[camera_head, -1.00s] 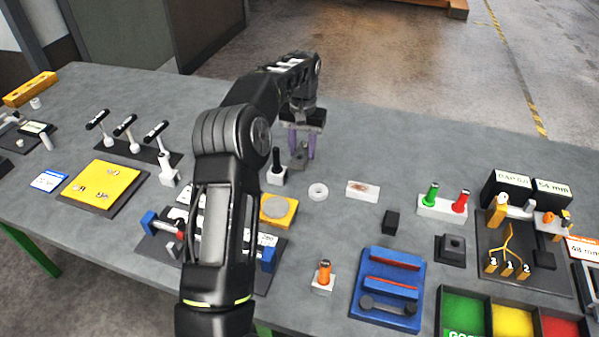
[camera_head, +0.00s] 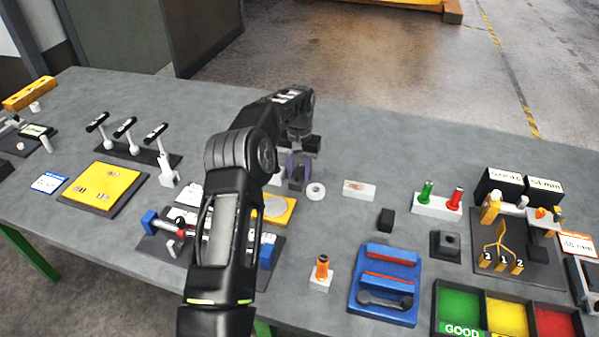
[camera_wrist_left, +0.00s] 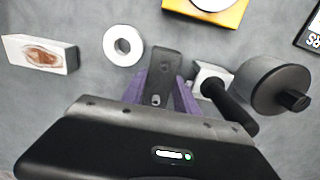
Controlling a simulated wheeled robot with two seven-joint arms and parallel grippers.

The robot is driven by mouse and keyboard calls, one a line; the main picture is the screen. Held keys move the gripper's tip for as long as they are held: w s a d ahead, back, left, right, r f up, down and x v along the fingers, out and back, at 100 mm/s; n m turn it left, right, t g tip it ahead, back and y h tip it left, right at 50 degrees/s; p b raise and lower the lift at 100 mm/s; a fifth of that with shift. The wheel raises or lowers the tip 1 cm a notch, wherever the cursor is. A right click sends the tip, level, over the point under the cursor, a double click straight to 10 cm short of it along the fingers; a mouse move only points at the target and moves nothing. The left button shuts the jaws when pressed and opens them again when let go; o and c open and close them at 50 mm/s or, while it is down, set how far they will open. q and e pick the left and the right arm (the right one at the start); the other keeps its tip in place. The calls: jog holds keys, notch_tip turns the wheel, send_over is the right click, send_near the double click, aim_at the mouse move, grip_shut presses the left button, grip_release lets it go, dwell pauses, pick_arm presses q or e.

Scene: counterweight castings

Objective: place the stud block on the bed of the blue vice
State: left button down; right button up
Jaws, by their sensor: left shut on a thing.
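My left gripper (camera_head: 298,168) has purple fingers shut on a dark grey block, the stud block (camera_head: 296,183). In the left wrist view the stud block (camera_wrist_left: 163,75) sits between the fingers, with a small round feature near its lower end. I cannot tell whether it clears the table. The blue vice (camera_head: 352,296) stands at the front right of the gripper, with two red-faced jaws and a dark handle across its front. The bed between its jaws looks empty. My right gripper is not in view.
A white ring (camera_head: 316,191) and a white block with a brown patch (camera_head: 359,189) lie close right of the gripper. A black-handled piece (camera_wrist_left: 228,100) is close beside the fingers. A small black block (camera_head: 386,219) and an orange-topped peg (camera_head: 322,268) stand near the vice.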

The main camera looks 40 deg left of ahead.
aim_at(300, 174)
pick_arm(q)
jog(key=shift+w+f, duration=0.1)
jog(key=c, duration=0.9)
grip_release()
jog(key=shift+r, duration=0.55)
notch_tip(300, 174, up, 4)
jog(key=shift+b, duration=0.85)
jog(key=shift+r+p, duration=0.45)
jog(key=shift+r, duration=0.85)
